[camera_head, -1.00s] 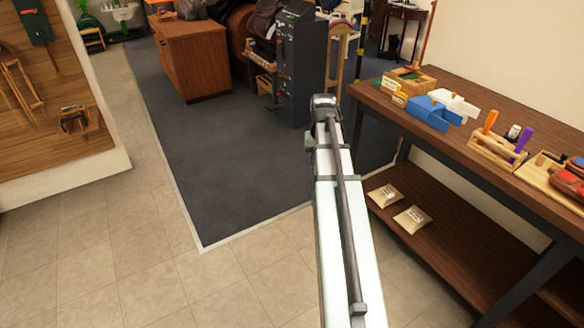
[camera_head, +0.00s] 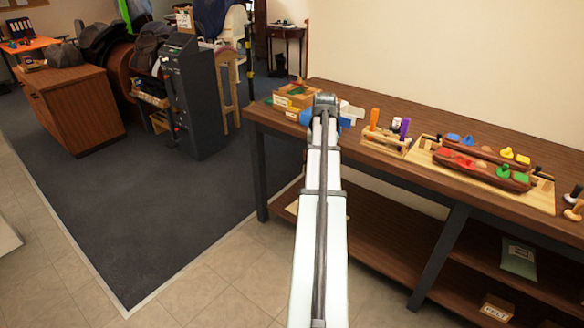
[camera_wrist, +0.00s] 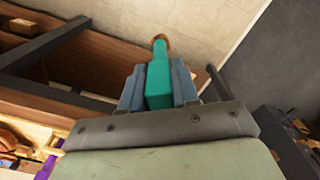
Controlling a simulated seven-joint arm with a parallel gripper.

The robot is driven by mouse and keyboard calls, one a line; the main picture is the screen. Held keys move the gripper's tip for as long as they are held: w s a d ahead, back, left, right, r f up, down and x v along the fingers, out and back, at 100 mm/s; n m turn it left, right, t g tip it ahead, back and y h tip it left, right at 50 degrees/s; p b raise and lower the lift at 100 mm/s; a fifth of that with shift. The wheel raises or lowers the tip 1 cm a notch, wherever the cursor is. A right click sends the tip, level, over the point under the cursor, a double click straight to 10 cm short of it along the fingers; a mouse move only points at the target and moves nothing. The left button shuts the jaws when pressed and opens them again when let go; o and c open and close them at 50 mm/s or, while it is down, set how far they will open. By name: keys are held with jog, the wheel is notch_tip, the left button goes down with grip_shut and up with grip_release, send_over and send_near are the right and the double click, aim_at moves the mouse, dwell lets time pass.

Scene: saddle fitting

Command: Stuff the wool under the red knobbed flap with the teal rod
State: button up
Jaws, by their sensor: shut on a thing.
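In the wrist view my gripper (camera_wrist: 159,88) is shut on the teal rod (camera_wrist: 159,80), which points away from the palm between the two fingers. A small brown-orange bit (camera_wrist: 160,38) shows at its far end; I cannot tell what it is. The red knobbed flap (camera_head: 445,153) is at the left end of a long brown padded piece (camera_head: 482,169) on the bench, beside blue, yellow and green knobs. I cannot make out the wool.
The padded piece lies on a pale board (camera_head: 535,197) on the wooden bench (camera_head: 345,92). A wooden rack (camera_head: 384,145) with orange and purple handles stands left of it. A wooden box (camera_head: 294,96) is farther left. A lower shelf (camera_head: 385,225) runs beneath. Open floor lies left.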

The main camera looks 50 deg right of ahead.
jog(key=s+d+r+m, duration=0.2)
jog(key=s+d+r, duration=0.2)
jog(key=s+d, duration=0.75)
jog(key=s+d+r+m, duration=0.25)
jog(key=s+d, duration=0.55)
jog(key=s, duration=0.6)
jog(key=s+d+r+m, duration=0.2)
jog(key=s+d+r, duration=0.3)
jog(key=s+d, duration=0.6)
jog(key=s+d+r, duration=0.3)
jog(key=d+r, duration=0.1)
jog(key=d, duration=0.2)
jog(key=shift+w+d+f, duration=0.1)
jog(key=shift+w+f, duration=0.05)
jog(key=shift+f, duration=1.15)
jog(key=shift+w+d+f, duration=0.1)
jog(key=shift+f, duration=3.1)
jog(key=shift+r, duration=0.15)
